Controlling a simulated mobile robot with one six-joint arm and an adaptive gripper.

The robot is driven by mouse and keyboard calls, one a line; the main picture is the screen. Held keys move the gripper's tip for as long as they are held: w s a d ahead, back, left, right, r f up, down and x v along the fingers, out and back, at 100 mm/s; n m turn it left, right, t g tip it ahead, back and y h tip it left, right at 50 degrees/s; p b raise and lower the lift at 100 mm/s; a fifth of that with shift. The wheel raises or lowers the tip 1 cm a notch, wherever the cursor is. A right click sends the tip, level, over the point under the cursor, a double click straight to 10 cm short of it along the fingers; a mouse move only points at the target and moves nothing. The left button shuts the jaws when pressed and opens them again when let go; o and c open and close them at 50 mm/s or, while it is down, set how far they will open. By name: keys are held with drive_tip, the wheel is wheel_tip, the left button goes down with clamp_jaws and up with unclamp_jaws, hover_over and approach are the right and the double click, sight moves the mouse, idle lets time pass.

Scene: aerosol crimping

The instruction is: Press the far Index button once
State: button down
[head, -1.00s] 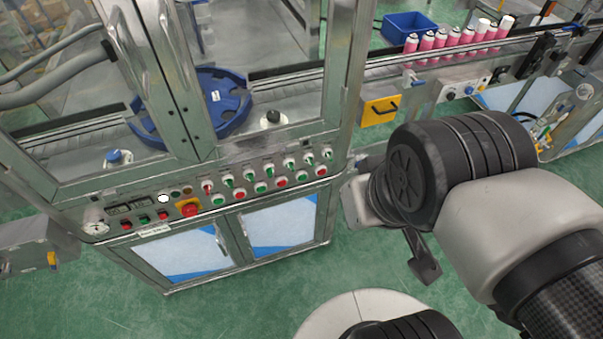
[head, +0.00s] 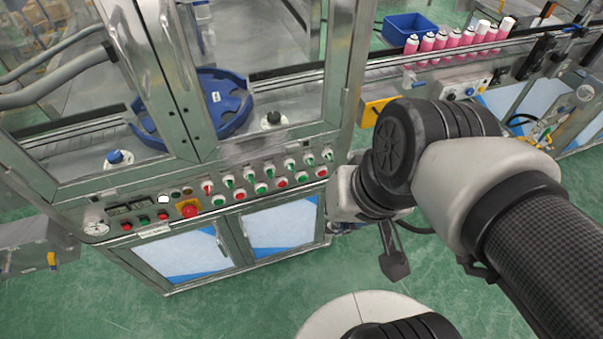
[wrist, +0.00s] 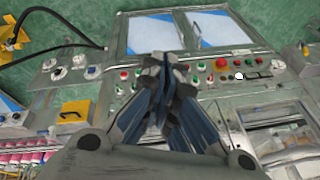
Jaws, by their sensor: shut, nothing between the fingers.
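The control panel (head: 180,222) on the front of the machine carries a lower row of round green and red buttons (head: 260,188) and an upper row of selector switches (head: 266,172). The labels are too small to read, so I cannot tell which button is Index. The panel also shows upside down in the wrist view, with a red button (wrist: 124,74) left of my fingertips. My gripper (wrist: 165,60) is shut and empty in the wrist view, its tips over the button row and hiding part of it. Contact cannot be told. In the head view my arm hides the fingertips.
A red emergency stop (head: 189,208) sits left of the buttons. Glazed doors stand above the panel and cabinet doors (head: 279,228) below. A conveyor with several pink cans (head: 440,39) and a yellow plate (head: 379,110) lie to the right. Green floor is clear in front.

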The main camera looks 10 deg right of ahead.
sight(302, 179)
drive_tip(key=w+a+f+m+y+b, duration=0.1)
drive_tip(key=w+a+f+m+y, duration=0.45)
drive_tip(key=w+m, duration=0.4)
drive_tip(key=w+a+f+m+y+b, duration=0.1)
drive_tip(key=w+a+f+m+y, duration=0.45)
drive_tip(key=m, duration=0.75)
drive_tip(key=w+d+f+m+t+h, duration=0.1)
drive_tip(key=w+d+f+m+h, duration=0.1)
drive_tip(key=d+f+m, duration=0.2)
drive_tip(key=w+d+f+m+t+h, duration=0.2)
drive_tip(key=d+f+m, duration=0.3)
drive_tip(key=f+m, duration=0.5)
drive_tip(key=w+d+f+m+t+h, duration=0.2)
drive_tip(key=d+f+m, duration=0.3)
drive_tip(key=f, duration=0.8)
drive_tip(key=shift+w+d+m+h, duration=0.25)
drive_tip(key=shift+w+m+h, duration=0.1)
drive_tip(key=shift+m+h, duration=0.6)
drive_tip(key=w+a, duration=0.1)
drive_tip(key=w, duration=0.7)
drive_tip(key=shift+w+b, duration=0.3)
drive_tip(key=shift+w, duration=0.05)
